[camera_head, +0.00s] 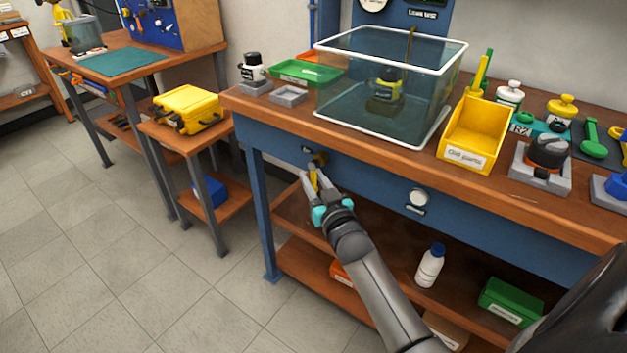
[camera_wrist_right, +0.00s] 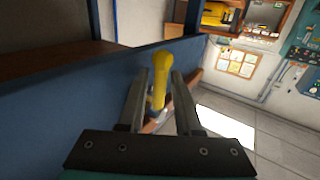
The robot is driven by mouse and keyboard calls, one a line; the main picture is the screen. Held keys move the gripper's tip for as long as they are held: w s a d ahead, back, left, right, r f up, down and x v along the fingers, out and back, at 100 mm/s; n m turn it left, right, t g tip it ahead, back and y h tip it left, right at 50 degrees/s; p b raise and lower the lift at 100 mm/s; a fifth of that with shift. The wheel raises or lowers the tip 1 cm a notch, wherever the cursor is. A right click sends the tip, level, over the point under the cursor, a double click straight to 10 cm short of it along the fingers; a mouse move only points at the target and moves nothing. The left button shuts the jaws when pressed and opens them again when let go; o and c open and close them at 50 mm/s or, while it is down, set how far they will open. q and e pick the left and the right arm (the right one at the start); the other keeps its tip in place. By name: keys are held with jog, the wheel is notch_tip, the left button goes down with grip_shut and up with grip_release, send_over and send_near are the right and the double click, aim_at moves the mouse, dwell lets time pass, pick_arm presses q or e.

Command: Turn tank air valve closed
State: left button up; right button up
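The tank air valve has a brass body (camera_head: 319,157) on the bench's blue front panel. Its yellow lever handle (camera_head: 314,180) hangs down from it. My right gripper (camera_head: 314,179) is at the handle, with one finger on each side. In the right wrist view, the yellow handle (camera_wrist_right: 159,80) stands between the two fingers of my right gripper (camera_wrist_right: 160,76). Narrow gaps show beside the handle, so the fingers look open around it; contact on the right side is hard to judge. The clear tank (camera_head: 395,95) stands on the bench above. My left gripper is not seen.
A round white gauge or knob (camera_head: 418,198) is on the front panel to the right. The lower shelf holds a white bottle (camera_head: 430,266) and a green box (camera_head: 510,302). A side table with a yellow case (camera_head: 188,108) stands left; the floor between is clear.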

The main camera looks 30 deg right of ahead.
jog(key=shift+c, duration=0.3)
grip_shut()
dwell(1.1)
